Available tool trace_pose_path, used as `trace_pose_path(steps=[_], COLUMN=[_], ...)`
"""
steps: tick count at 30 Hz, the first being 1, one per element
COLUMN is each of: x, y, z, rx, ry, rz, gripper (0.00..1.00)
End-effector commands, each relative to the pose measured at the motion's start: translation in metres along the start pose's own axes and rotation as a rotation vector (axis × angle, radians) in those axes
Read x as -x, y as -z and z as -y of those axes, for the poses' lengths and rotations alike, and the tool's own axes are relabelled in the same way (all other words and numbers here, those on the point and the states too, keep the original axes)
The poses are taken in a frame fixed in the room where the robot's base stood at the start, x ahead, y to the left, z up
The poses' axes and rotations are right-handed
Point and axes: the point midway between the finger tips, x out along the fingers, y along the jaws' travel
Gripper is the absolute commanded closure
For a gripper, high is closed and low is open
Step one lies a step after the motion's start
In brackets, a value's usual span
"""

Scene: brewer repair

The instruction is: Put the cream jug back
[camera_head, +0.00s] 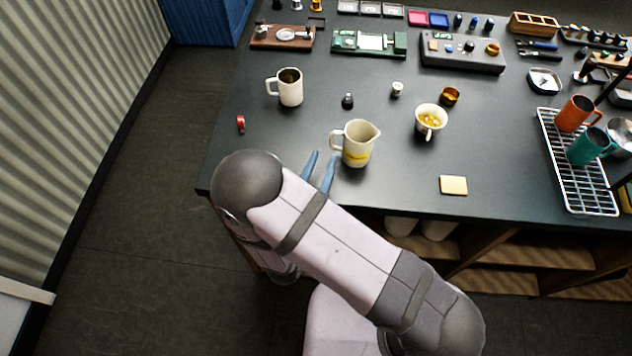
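The cream jug (357,154) stands upright on the dark table near its front edge. It is off-white with a yellow band low on its side, its handle to the left and its spout to the right. My gripper (319,170) is just left of the jug and nearer the table's front edge. Its two blue fingers are apart with nothing visible between them. They appear clear of the jug's handle. My arm hides the part behind the fingers.
A white mug (291,88) stands behind left, a small dark knob (347,101) behind the jug. A cup with yellow contents (429,120) is at right. A wire rack (590,205) holds orange and teal mugs.

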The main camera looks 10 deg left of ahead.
Motion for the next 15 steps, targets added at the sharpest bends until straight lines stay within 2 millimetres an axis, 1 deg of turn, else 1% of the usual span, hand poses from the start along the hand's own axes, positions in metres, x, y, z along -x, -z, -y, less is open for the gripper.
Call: trace_pose_path(steps=[1, 6, 9, 15], x=[0.009, 0.030, 0.039, 0.048], y=[-0.003, -0.002, -0.001, 0.000], z=[0.002, 0.001, 0.001, 0.000], rx=[-0.001, -0.001, 0.000, -0.001], ry=[0.006, 0.004, 0.003, 0.000], rz=[0.000, 0.000, 0.001, 0.000], gripper=[0.74, 0.74, 0.74, 0.74])
